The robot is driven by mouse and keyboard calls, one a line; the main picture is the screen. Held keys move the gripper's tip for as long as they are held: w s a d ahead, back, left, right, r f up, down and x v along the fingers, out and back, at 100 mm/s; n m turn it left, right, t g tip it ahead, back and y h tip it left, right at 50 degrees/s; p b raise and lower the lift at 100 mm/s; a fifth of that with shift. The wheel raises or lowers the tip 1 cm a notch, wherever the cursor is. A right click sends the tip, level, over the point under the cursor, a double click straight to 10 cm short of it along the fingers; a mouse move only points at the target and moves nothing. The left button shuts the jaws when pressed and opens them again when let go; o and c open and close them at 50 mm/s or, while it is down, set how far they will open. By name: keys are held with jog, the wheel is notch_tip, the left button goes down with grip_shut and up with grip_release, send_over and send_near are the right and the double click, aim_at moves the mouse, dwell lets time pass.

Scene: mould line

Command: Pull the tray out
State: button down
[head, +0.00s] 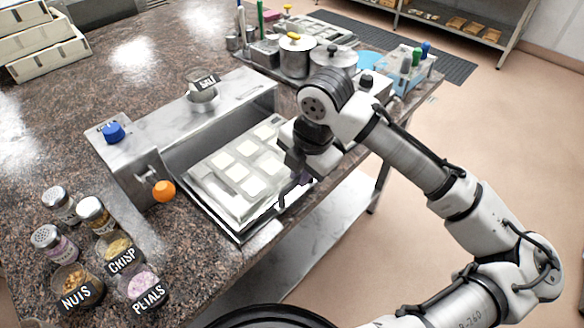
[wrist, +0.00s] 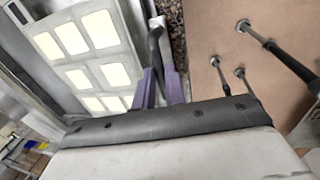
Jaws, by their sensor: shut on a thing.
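The metal tray (head: 215,210) lies in front of the long grey machine (head: 215,110), its front rim along the counter's front edge. On it is a pale mould (head: 222,178) with several white square cavities; these also show at the left of the wrist view (wrist: 90,45). A grey handle (wrist: 155,42) stands at the tray's front side. My gripper (head: 298,178) is at that handle, and its purple fingers in the wrist view (wrist: 160,88) are shut on it. The arm hides the tray's right corner in the head view.
An orange knob (head: 164,191) sticks out at the machine's left end. Jars of nuts (head: 77,286), crisp (head: 120,255) and petals (head: 141,286) stand at the counter's left front. Pots (head: 297,57) and a bottle rack (head: 411,72) stand behind. Open floor lies right of the counter.

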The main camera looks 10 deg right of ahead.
jog(key=shift+s+d, duration=0.1)
jog(key=shift+s, duration=0.05)
jog(key=c, duration=1.5)
grip_release()
jog(key=shift+s+d, duration=0.1)
jog(key=shift+o, duration=0.2)
jog(key=shift+r, duration=0.3)
notch_tip(320, 180, up, 13)
jog(key=s+d+b, duration=0.1)
jog(key=s, duration=0.1)
jog(key=shift+d+b, duration=0.25)
jog(key=shift+b, duration=0.05)
